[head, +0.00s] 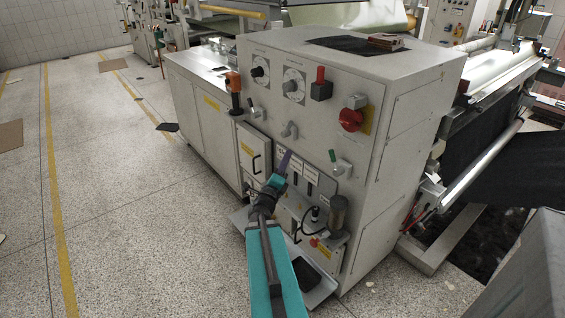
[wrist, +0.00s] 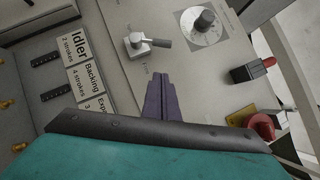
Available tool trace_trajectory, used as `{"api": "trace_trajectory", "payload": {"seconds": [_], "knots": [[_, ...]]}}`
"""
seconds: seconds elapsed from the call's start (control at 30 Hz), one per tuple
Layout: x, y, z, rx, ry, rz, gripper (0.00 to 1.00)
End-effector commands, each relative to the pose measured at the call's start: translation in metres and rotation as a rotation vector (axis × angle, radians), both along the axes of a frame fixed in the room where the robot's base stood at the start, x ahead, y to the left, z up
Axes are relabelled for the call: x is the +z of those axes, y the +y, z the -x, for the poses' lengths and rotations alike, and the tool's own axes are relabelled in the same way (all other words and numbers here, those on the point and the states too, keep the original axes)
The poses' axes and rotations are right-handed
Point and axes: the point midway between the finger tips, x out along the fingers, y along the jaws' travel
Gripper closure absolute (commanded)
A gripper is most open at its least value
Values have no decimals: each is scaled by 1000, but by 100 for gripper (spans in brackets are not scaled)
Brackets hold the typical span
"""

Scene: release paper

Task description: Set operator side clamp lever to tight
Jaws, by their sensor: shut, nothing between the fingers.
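A small metal lever (wrist: 137,44) sits on the grey machine panel in the wrist view, its dark handle pointing right. A second lever (head: 338,162) with a green handle is lower right. I cannot tell from the labels which is the operator side clamp lever. My gripper (head: 287,154) is in front of the panel, below the grey lever. In the wrist view its purple fingers (wrist: 160,80) are together and empty, apart from the lever.
Two dials (head: 293,85), a red-handled switch (head: 320,84) and a red rotary knob (head: 352,118) surround the levers. A label panel (wrist: 80,65) reads "Idler" and "Backing". An orange-topped handle (head: 234,90) stands at left.

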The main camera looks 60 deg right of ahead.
Motion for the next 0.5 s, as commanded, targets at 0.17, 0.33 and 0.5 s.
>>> {"api": "trace_trajectory", "payload": {"seconds": [0.17, 0.33, 0.5], "knots": [[6, -20, -5, 0, 1, 0, 100], [11, -37, -9, -1, 2, 0, 100], [16, -54, -12, 0, 0, 1, 100]]}}
